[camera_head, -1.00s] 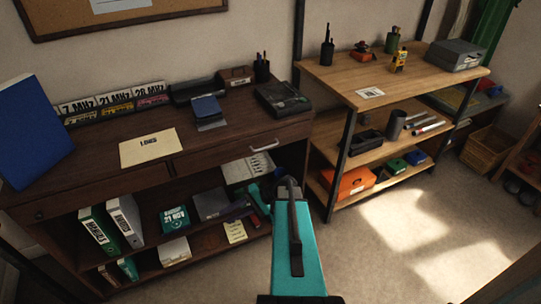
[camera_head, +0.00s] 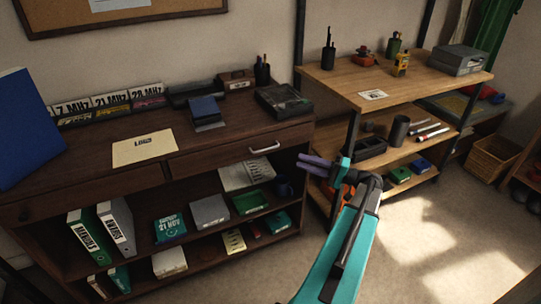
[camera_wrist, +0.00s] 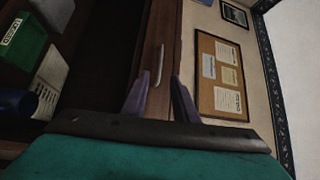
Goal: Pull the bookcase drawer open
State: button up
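The dark wood bookcase has a drawer (camera_head: 220,155) under its right top, and the drawer front looks flush with the case. Its pale bar handle (camera_head: 265,147) is also in the wrist view (camera_wrist: 159,63). My gripper (camera_head: 305,163) has purple fingers and is to the right of the handle in the head view, apart from it. In the wrist view my gripper (camera_wrist: 158,84) is open and empty, its fingers spread on either side of the handle's line, with the handle beyond the fingertips.
A lighter wood shelf unit (camera_head: 340,90) stands close on the right behind my gripper. The carpet (camera_head: 420,255) in front is clear.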

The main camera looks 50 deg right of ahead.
aim_at(271, 151)
dwell(0.4)
jog(key=x, duration=1.3)
jog(key=shift+w+a+r, duration=0.15)
jog(key=shift+w+r, duration=0.05)
jog(key=shift+w, duration=0.05)
grip_shut()
jog(key=shift+a, duration=0.1)
dwell(1.2)
